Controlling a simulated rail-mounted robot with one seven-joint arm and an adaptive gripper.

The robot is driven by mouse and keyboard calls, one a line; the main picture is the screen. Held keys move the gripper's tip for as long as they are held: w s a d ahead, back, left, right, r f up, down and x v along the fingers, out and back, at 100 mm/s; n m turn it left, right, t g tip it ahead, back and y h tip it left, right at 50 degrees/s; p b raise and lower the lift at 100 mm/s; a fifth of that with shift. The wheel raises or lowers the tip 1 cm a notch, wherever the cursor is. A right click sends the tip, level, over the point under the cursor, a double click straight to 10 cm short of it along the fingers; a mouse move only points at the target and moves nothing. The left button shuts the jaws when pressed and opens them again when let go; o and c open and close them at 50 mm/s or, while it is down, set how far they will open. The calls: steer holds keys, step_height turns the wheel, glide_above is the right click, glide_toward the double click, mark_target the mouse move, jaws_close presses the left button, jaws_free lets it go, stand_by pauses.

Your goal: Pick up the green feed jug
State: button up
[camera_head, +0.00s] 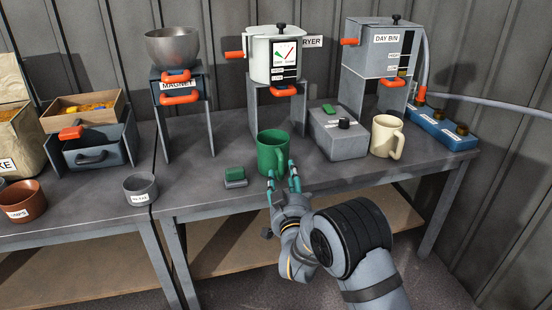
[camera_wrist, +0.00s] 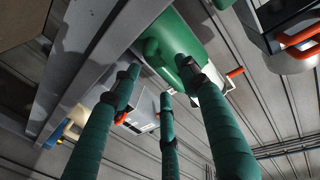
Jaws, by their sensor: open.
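The green feed jug (camera_head: 272,148) stands upright near the front edge of the grey bench in the head view. Its handle is on the near side, facing my gripper. In the wrist view the green jug (camera_wrist: 172,42) fills the top middle, tilted by the camera angle. My gripper (camera_head: 283,173) is open, with teal fingers reaching to the jug's near side at handle height. In the wrist view the fingers of my gripper (camera_wrist: 160,76) are spread, with tips close to the jug. I cannot tell whether any finger touches it.
A cream jug (camera_head: 387,136) and a grey box (camera_head: 338,134) stand right of the green jug. A small green-topped block (camera_head: 235,177) lies to its left. A white dryer hopper (camera_head: 274,55) on a stand is behind. A grey cup (camera_head: 141,188) sits farther left.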

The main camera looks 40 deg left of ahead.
mark_target(283, 171)
steer(key=shift+x, duration=1.65)
steer(key=shift+a, duration=0.1)
steer(key=shift+c, duration=0.7)
jaws_close()
steer(key=shift+r, duration=0.1)
